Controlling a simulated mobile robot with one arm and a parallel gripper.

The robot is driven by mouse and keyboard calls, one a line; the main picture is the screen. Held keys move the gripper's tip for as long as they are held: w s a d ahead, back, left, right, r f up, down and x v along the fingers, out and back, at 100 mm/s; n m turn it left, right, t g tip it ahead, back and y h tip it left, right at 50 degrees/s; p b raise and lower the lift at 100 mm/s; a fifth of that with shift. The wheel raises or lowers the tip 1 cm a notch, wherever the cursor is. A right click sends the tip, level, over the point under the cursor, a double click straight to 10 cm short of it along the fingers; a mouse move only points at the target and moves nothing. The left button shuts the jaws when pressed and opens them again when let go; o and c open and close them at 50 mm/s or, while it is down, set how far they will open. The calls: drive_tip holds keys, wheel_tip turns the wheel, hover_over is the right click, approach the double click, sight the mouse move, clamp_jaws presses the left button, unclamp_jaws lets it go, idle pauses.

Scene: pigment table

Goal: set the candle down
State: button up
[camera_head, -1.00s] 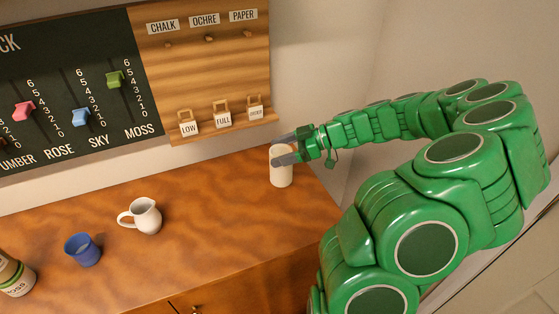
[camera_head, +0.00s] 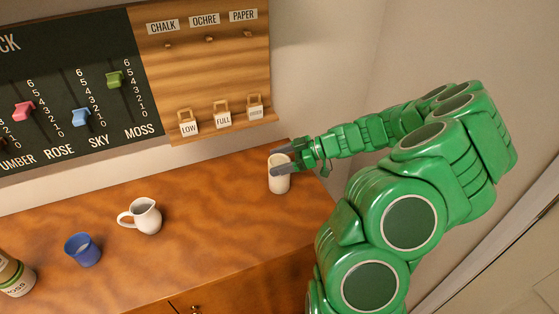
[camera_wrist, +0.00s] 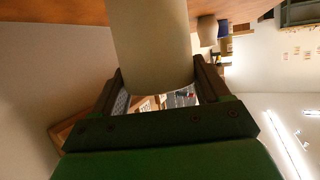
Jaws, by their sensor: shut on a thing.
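The candle is a plain white cylinder (camera_head: 280,183), upright over the right end of the wooden table. My gripper (camera_head: 279,160) reaches in from the right and is shut on it near its top, one finger on each side. In the wrist view the candle (camera_wrist: 153,45) stands between the two fingers (camera_wrist: 158,85) and runs out of the top edge. Its base looks at or very near the tabletop; I cannot tell whether it touches.
The wooden table (camera_head: 215,220) is clear around the candle. To the left stand a white jug (camera_head: 147,217), a blue cup (camera_head: 83,250) and a labelled jar (camera_head: 14,278). A wall board (camera_head: 205,70) with small tagged hooks and a slider board (camera_head: 60,80) are behind.

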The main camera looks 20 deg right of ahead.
drive_tip(key=shift+f, duration=0.1)
drive_tip(key=o, duration=1.8)
